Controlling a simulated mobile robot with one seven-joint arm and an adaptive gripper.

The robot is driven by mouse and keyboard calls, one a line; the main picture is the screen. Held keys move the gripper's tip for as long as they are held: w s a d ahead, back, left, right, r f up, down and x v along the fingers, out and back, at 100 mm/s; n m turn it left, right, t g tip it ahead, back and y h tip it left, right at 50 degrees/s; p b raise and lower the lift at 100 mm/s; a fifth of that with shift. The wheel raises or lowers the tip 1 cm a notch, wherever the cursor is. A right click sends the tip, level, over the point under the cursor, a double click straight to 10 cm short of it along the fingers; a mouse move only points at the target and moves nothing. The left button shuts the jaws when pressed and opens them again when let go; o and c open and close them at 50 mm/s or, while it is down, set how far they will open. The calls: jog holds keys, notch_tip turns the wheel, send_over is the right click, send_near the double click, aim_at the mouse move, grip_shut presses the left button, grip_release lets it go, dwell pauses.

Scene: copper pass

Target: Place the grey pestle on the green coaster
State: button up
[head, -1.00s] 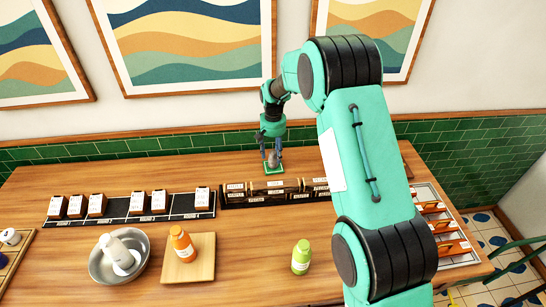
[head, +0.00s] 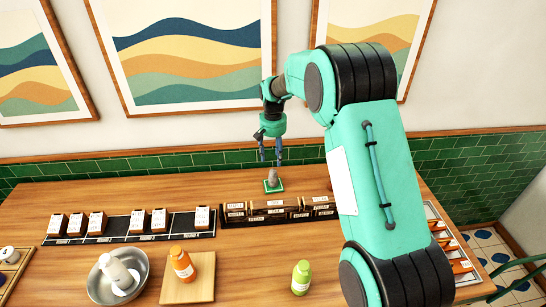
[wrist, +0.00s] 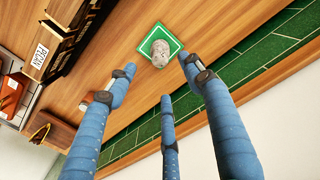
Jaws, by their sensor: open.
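The grey pestle (head: 272,174) stands upright on the green coaster (head: 274,188) at the back of the wooden table, behind the dark rack. In the wrist view the pestle (wrist: 160,53) sits within the coaster's border (wrist: 146,46), seen from above. My gripper (head: 270,157) is above the pestle, its blue fingers spread and empty. In the wrist view the open fingers (wrist: 158,85) are apart from the pestle, with a gap between.
A dark rack with labelled blocks (head: 277,214) stands just in front of the coaster. A metal bowl (head: 101,293) holding a white bottle, a wooden board (head: 205,283) with an orange bottle, and a green bottle (head: 301,277) stand nearer the front. Open wood lies left of the coaster.

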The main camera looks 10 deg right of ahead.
jog(key=shift+r, duration=0.1)
dwell(0.5)
jog(key=s+d+r+t, duration=0.1)
jog(key=s+d+r, duration=0.3)
jog(key=s+r, duration=0.75)
jog(key=s+d+r+t, duration=0.2)
jog(key=s+d+r, duration=0.2)
jog(key=s+r, duration=0.75)
jog(key=s+d+r+t, duration=0.1)
jog(key=s+d, duration=0.1)
jog(key=s, duration=1.2)
jog(key=s+d+t, duration=0.1)
jog(key=s+d, duration=0.1)
jog(key=s, duration=1.3)
jog(key=shift+r+t, duration=0.3)
jog(key=shift+r, duration=0.05)
jog(key=shift+s+f, duration=0.1)
jog(key=shift+f+b, duration=0.25)
jog(key=shift+b, duration=0.1)
